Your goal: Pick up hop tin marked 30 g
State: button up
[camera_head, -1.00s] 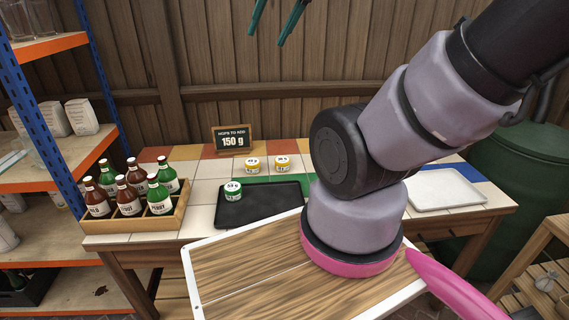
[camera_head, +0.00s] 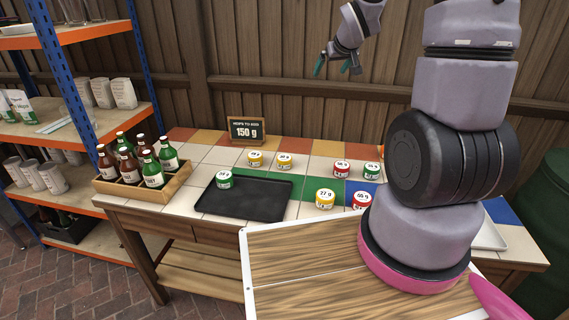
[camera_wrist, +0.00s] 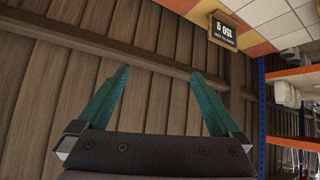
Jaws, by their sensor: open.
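No label clearly reads 30 g at this size. On the tiled table, two yellow tins (camera_head: 255,159) (camera_head: 284,160) stand at the back, with a red tin (camera_head: 341,168) and a green tin (camera_head: 371,171) to their right. A yellow tin that seems marked 27 g (camera_head: 325,200) and a red tin (camera_head: 362,200) stand nearer the front, the red one beside my arm. Another green tin (camera_head: 223,180) stands on the black tray (camera_head: 262,205). My gripper (camera_head: 332,67) is open and empty, high above the table's back; its green fingers (camera_wrist: 160,78) face the fence in the wrist view.
A sign reading "Hops to add 150 g" (camera_head: 246,131) stands at the table's back. A wooden crate of bottles (camera_head: 172,184) is at the left end. A white tray (camera_head: 489,236) is partly hidden behind my arm. Shelves (camera_head: 75,135) stand left.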

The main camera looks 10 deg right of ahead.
jog(key=w+f+n+y, duration=0.1)
jog(key=w+f, duration=0.3)
jog(key=f, duration=0.3)
jog(key=n+y, duration=0.5)
jog(key=y, duration=0.1)
send_near(284, 161)
jog(key=shift+w+d+f+t, duration=0.2)
jog(key=shift+w+d+f, duration=0.1)
jog(key=shift+w+f, duration=0.15)
jog(key=shift+w+d+f+t, duration=0.2)
jog(key=shift+w+d+f, duration=0.1)
jog(key=shift+w+f, duration=0.2)
jog(key=shift+a+f, duration=0.25)
jog(key=x, duration=1)
jog(key=shift+w, duration=0.15)
jog(key=shift+c, duration=0.3)
